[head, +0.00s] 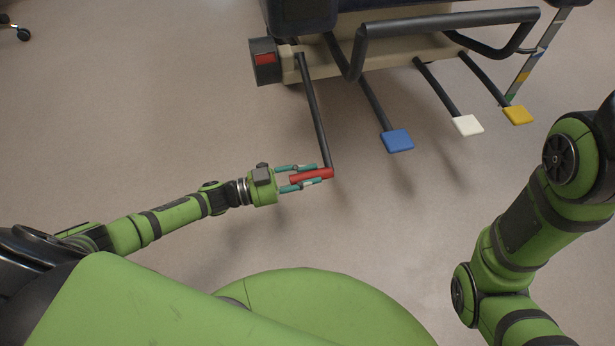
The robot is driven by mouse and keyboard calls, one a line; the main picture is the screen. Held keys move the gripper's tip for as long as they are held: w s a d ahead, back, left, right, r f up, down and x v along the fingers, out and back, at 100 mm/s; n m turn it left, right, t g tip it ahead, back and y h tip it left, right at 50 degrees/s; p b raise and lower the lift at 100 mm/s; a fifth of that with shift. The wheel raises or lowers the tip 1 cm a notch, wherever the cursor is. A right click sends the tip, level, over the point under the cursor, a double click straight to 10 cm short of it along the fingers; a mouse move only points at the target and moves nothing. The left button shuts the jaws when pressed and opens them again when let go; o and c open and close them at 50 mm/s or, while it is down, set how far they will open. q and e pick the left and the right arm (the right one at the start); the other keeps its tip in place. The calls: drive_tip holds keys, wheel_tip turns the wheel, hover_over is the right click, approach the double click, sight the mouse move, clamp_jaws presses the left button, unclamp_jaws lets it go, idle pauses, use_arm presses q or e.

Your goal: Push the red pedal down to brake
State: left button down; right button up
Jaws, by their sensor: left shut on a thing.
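The red pedal (322,174) is a short red bar at the low end of a long black lever (315,112) that hangs from the stretcher's left end. My left gripper (308,178) comes in from the left with its teal fingers on both sides of the red pedal, shut on it. The pedal's left end lies between the fingers and its right end sticks out past them. My right arm comes in at the right edge; its gripper is out of the picture.
Blue (397,140), white (467,125) and yellow (517,115) pedals stand on black levers to the right. The stretcher's beige base (400,55) and a black push bar (450,20) are above. A dark box with a red patch (265,60) sits at the base's left end. The floor is clear.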

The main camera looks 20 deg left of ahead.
use_arm(q)
drive_tip(key=shift+w+a+f, duration=0.15)
drive_tip(key=shift+a+f, duration=0.05)
drive_tip(key=shift+f, duration=0.1)
drive_tip(key=c, duration=1.2)
unclamp_jaws()
drive_tip(key=shift+o, duration=0.9)
drive_tip(key=shift+d, duration=0.1)
drive_tip(key=v, duration=1.2)
drive_tip(key=shift+r, duration=0.15)
